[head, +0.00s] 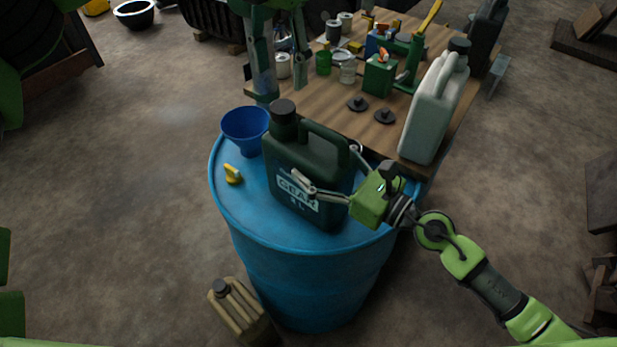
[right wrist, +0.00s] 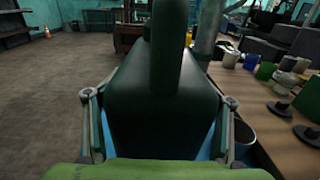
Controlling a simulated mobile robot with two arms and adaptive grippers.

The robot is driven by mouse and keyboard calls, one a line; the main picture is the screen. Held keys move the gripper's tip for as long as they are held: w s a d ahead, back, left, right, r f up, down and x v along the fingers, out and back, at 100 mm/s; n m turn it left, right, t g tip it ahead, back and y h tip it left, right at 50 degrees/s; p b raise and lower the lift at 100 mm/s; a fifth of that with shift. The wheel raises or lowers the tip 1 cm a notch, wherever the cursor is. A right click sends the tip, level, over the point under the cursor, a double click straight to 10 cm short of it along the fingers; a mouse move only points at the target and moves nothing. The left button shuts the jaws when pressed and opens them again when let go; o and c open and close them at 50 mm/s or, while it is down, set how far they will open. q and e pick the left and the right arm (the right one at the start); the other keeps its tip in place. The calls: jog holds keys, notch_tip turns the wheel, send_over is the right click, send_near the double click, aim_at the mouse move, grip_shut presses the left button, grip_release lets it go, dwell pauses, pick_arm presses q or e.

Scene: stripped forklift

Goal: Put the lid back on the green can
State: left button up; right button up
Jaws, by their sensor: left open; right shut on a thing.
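The dark green can (head: 288,160) with a white label stands upright on the blue drum (head: 235,205). A dark round lid (head: 282,106) sits at the top of its neck; I cannot tell how firmly it is seated. My right gripper (head: 328,166) is shut on the can's body from the right, one finger on each side. In the right wrist view the can (right wrist: 160,110) fills the middle between the fingers.
A blue funnel (head: 245,128) and a yellow piece (head: 232,174) are on the drum. The wooden table (head: 330,110) behind holds a pale jug (head: 432,110), two dark discs (head: 357,104), and several cans.

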aim_at(282, 106)
pick_arm(q)
jog(key=n, duration=0.9)
jog(key=shift+a+f, duration=0.1)
jog(key=shift+f, duration=3.9)
